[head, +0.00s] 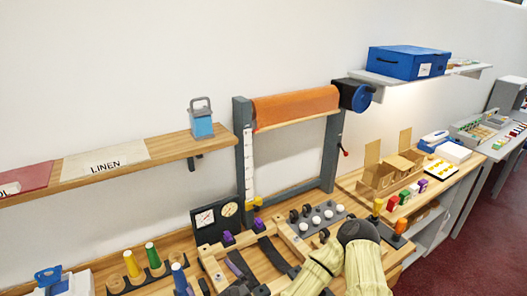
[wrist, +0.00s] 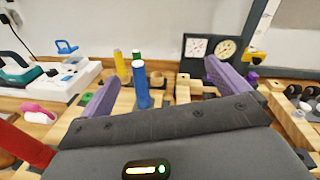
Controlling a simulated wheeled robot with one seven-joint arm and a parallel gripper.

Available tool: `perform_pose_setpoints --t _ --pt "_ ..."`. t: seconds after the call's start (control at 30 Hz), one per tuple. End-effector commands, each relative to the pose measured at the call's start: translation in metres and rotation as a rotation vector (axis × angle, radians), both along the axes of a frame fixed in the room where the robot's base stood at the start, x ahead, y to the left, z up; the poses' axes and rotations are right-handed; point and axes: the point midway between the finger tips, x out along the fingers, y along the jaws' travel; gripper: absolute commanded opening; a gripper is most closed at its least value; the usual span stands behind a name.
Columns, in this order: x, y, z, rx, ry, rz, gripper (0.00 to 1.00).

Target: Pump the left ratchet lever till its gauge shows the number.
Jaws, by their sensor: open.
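The dial readings are too small to make out. Two purple blocks, a left one (head: 228,238) and a right one (head: 259,225), sit before the panel, by wooden bars and dark strips. They look like the lever parts, but I cannot tell for certain. My gripper (wrist: 160,74) is open, its purple fingers spread, with nothing held. A blue upright peg (wrist: 141,86) shows between the fingers, farther off.
Yellow (head: 131,264) and green (head: 152,255) pegs stand at the left. A grey-posted frame with an orange roll (head: 295,105) rises behind the bench. A red handle (wrist: 22,140) is at the wrist view's left. Grey blocks with white knobs (head: 316,220) sit right of the levers.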

Motion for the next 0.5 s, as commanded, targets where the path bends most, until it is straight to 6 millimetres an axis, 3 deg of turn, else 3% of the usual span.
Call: perform_pose_setpoints --t 0.27,0.5 --pt "-0.009 0.006 -0.015 -0.290 -0.115 0.160 1.00" --pt "-0.019 -0.007 -0.041 -0.726 -0.281 0.393 1.00"
